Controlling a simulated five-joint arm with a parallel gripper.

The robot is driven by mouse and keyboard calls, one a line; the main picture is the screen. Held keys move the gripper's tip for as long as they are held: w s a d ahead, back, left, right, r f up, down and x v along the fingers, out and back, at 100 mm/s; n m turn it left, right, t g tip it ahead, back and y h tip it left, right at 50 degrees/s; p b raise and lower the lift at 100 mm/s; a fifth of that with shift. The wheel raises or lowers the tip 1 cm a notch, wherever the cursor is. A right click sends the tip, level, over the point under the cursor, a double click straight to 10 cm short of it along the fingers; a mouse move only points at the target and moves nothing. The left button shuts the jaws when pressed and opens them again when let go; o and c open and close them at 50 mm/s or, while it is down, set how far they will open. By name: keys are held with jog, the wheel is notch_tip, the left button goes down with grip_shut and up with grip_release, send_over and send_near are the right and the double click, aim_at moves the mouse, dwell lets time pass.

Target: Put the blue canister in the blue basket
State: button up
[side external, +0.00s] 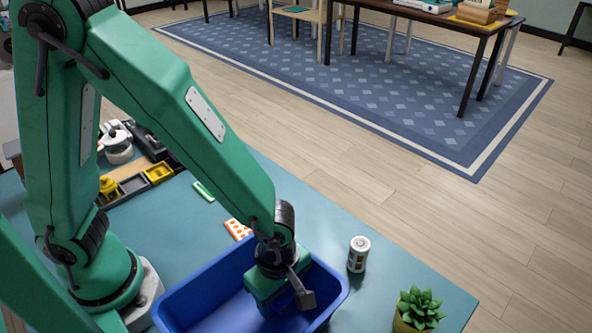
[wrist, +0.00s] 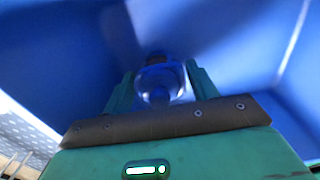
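The blue basket (side external: 199,293) stands at the table's front edge, below my arm. My gripper (side external: 290,299) reaches down into it, and its blue walls fill most of the wrist view (wrist: 60,50). The blue canister (wrist: 158,80), shiny and dark-topped, is between my two fingers in the wrist view (wrist: 160,86). The fingers sit close against both its sides and look shut on it. In the side view the canister is hidden by my gripper and the basket wall. Whether it touches the basket floor I cannot tell.
A white and grey can (side external: 358,254) stands just right of the basket, with a potted succulent (side external: 420,308) farther right. An orange-dotted item (side external: 238,229) and a green stick (side external: 203,191) lie behind. A divided tray (side external: 138,182) is at the left.

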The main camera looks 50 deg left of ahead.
jog(key=shift+o, duration=0.9)
jog(key=shift+r, duration=0.2)
jog(key=shift+r, duration=6)
jog(key=a+r+m+t, duration=0.2)
jog(key=a+r+m, duration=0.3)
jog(key=a+m, duration=0.4)
jog(key=a+r+m+t, duration=0.3)
jog(key=a+r+m, duration=0.2)
jog(key=a+m, duration=0.4)
jog(key=a, duration=0.4)
jog(key=shift+s+r+t, duration=0.3)
jog(key=shift+r, duration=0.05)
